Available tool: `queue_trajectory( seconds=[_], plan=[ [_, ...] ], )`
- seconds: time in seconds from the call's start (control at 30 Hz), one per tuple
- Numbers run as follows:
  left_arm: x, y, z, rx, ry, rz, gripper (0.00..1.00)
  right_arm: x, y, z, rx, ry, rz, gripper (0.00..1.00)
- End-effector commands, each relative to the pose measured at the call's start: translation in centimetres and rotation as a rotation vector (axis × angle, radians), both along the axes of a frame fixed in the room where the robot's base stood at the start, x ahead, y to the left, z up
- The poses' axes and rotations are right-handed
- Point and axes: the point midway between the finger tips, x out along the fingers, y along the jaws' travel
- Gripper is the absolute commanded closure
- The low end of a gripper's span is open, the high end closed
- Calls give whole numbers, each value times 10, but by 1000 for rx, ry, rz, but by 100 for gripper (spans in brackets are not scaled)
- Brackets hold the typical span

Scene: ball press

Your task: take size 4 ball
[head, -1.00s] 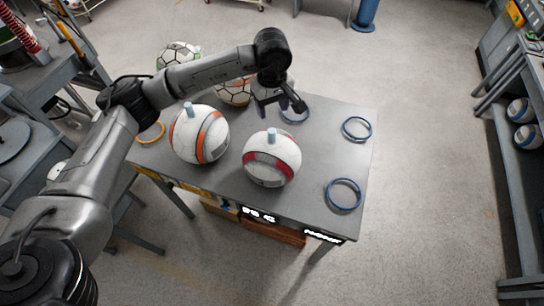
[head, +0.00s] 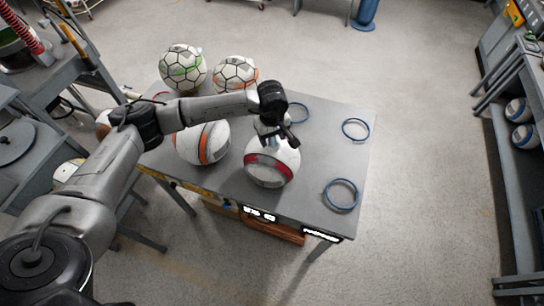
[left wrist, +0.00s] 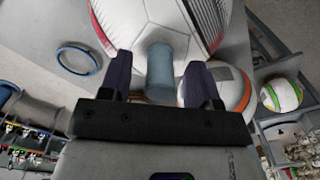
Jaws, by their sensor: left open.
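A white ball with a red band (head: 272,172) sits on the grey table; it also fills the top of the left wrist view (left wrist: 175,18). A blue-grey peg (left wrist: 160,72) stands out of its top. My left gripper (head: 283,138) is open just above this ball, its two fingers on either side of the peg, with small gaps visible. I cannot read a size on any ball. My right gripper is not in view.
Blue rings lie flat on the table's right side, one near the front (head: 341,195), one farther back (head: 355,129) and one behind my gripper (head: 299,113). A shelf on the right holds more balls (head: 518,111). Floor between table and shelf is clear.

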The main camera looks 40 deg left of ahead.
Motion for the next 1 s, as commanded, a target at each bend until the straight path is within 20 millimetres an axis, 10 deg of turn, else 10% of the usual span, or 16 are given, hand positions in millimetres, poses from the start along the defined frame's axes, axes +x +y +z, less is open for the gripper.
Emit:
queue_trajectory(
  seconds=[0.37,1.0],
  plan=[
    [0,0,-10,0,0,0,43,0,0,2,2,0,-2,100],
    [0,0,-10,0,0,0,100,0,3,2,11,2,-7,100]
  ],
)
